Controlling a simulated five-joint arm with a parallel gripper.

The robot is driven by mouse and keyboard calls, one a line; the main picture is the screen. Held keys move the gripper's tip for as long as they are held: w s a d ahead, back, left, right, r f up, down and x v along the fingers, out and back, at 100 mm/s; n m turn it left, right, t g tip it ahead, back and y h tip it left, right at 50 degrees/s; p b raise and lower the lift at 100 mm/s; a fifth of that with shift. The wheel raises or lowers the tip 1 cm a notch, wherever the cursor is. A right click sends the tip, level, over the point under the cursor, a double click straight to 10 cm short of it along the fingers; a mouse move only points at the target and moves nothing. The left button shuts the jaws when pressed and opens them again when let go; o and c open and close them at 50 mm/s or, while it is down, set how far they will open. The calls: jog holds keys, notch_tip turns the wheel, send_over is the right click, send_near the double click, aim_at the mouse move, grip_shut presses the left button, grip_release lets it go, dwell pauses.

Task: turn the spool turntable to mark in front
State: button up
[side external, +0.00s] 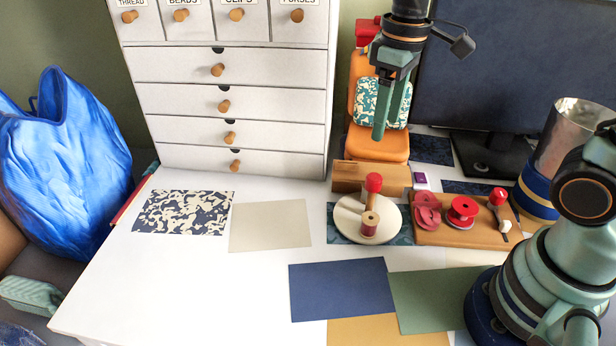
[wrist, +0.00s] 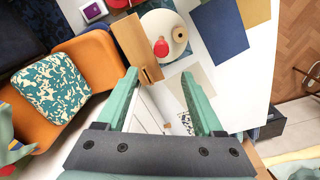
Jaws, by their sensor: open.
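The spool turntable is a round cream disc (side external: 346,212) on a dark patterned sheet. A wooden peg with a red knob (side external: 373,182) stands toward its back right, and a small spool with a tan top (side external: 370,221) stands toward its front right. In the wrist view the disc (wrist: 153,23) is near the top, with the red knob (wrist: 161,46) and the spool (wrist: 180,33) on it. I cannot make out a separate mark. My gripper (side external: 380,132) is open and empty, above and behind the turntable, apart from it. Its spread fingers (wrist: 160,84) also show in the wrist view.
A wooden block (side external: 370,178) lies behind the disc. An orange chair-like stand (side external: 378,145) is below my gripper. White drawers (side external: 235,65) stand at the back left. Flat sheets, including a navy one (side external: 341,290), lie in front.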

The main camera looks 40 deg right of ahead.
aim_at(375, 177)
notch_tip(375, 177, down, 12)
jog(key=shift+w+a+f, duration=0.1)
jog(key=shift+w+f, duration=0.05)
jog(key=shift+f, duration=0.1)
dwell(0.4)
jog(key=shift+c, duration=0.3)
grip_shut()
dwell(1.1)
